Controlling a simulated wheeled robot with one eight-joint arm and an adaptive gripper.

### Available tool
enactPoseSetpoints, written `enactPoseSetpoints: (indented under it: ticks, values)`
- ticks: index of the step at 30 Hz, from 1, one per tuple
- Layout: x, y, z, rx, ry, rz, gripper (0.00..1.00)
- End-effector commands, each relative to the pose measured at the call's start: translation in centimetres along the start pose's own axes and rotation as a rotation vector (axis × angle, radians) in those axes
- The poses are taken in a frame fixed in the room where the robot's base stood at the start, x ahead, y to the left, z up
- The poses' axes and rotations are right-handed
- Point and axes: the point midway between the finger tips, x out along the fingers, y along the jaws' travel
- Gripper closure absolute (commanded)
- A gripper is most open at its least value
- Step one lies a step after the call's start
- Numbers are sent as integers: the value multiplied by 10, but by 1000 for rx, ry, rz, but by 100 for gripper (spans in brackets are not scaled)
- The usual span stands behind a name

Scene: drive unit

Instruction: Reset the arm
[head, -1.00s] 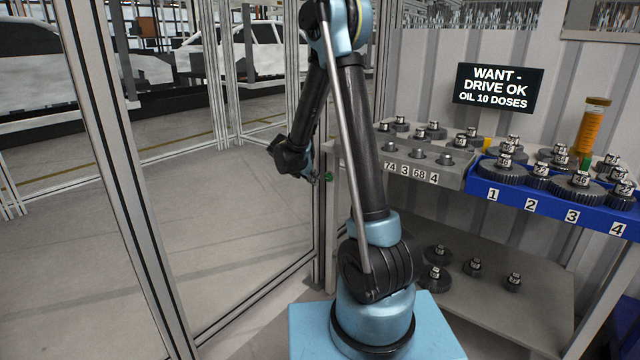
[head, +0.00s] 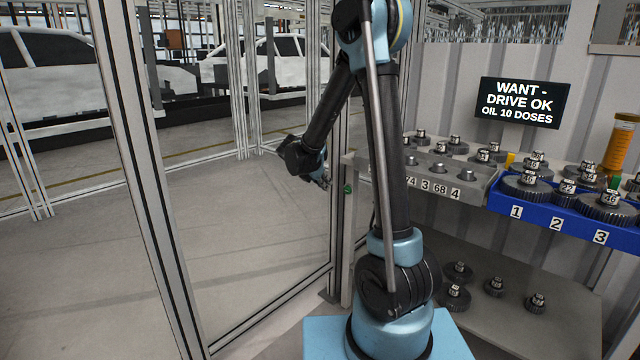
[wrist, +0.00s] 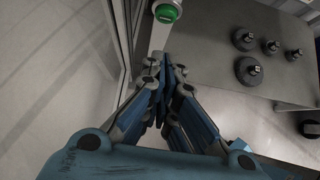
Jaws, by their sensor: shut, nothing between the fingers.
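My arm stands folded on its light blue base in the head view, with its upper link near upright and its forearm hanging down to the left. My gripper (head: 322,180) hangs at the end of the forearm, left of the grey shelf unit. In the wrist view my gripper (wrist: 165,98) shows with its blue fingers together and nothing between them. It is apart from the gears. A green button (wrist: 166,13) on a pale post lies ahead of the fingertips, and the button also shows in the head view (head: 348,189).
A grey rack (head: 478,188) and a blue rack (head: 545,207) hold gears at the right. A lower shelf (head: 560,318) carries several gears. A screen (head: 522,102) reads "WANT - DRIVE OK, OIL 10 DOSES". An orange cylinder (head: 619,145) stands at the far right. Framed panels and open floor (head: 250,220) are at the left.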

Motion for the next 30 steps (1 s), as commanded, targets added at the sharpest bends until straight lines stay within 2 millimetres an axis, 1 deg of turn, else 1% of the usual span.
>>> enactPoseSetpoints:
  ticks: [2,5,10,16,23,30]
  values:
    - [-3,-10,3,39,12,-4,100]
    - [-10,-30,8,130,40,-14,100]
    - [-25,-73,14,340,102,-41,100]
    - [-43,-123,13,592,170,-83,100]
    - [-64,-179,3,881,241,-145,100]
    - [-84,-233,-18,1182,307,-226,100]
